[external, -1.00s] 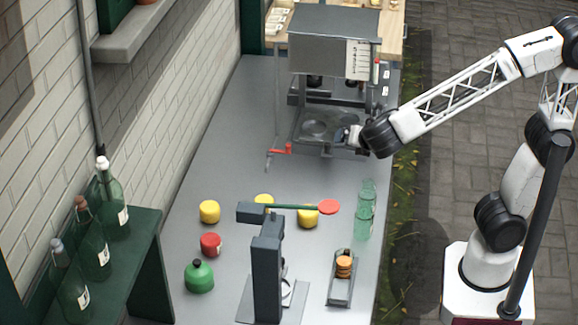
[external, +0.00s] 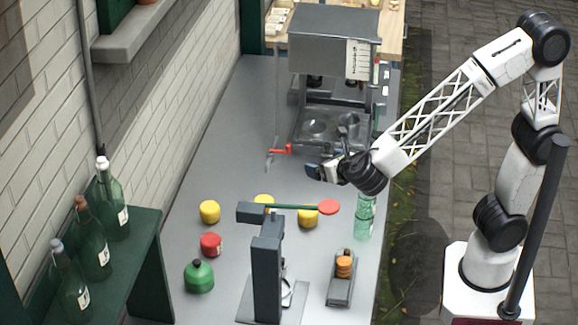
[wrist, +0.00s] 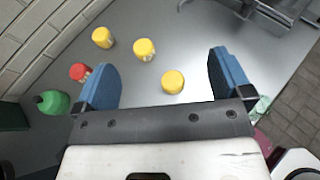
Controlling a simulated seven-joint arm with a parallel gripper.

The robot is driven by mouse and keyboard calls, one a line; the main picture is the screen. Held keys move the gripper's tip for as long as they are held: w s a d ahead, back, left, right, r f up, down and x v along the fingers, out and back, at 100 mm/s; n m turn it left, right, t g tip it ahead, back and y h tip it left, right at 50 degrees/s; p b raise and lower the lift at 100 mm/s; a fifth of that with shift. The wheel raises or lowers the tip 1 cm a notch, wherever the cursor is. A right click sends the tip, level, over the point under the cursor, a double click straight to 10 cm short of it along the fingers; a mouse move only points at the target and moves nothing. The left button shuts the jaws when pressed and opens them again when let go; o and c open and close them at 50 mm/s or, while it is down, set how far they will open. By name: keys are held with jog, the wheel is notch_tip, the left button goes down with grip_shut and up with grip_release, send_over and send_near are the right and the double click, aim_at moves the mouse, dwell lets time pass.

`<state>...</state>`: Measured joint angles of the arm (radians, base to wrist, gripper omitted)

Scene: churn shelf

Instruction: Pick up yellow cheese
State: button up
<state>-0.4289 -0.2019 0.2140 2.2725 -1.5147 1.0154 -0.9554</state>
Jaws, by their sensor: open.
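Several yellow cheeses stand on the grey counter. In the external view one (external: 209,211) is at the left, one (external: 263,200) is partly hidden behind the dark press, and one (external: 307,218) is at the right, partly covered by the green bar. In the wrist view they show as a left one (wrist: 103,38), a middle one (wrist: 144,49) and a near one (wrist: 173,82). My gripper (external: 318,170) is above the counter beyond the cheeses. It also shows in the wrist view (wrist: 165,75), its blue fingers wide apart and empty, with the near cheese appearing between them.
A dark press (external: 267,262) with a green bar and red disc (external: 329,207) stands in front. A red can (external: 210,244), a green flask (external: 199,276), a green bottle (external: 364,217) and a tray (external: 340,290) stand around it. A grey machine (external: 333,50) is behind.

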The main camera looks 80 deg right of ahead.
send_near(313, 214)
jog(key=x, duration=0.4)
jog(key=shift+w+d, duration=0.25)
jog(key=shift+w, duration=0.1)
jog(key=shift+w+d+f, duration=0.1)
jog(key=shift+x, duration=1.2)
jog(key=shift+x, duration=2.55)
jog(key=shift+f, duration=0.15)
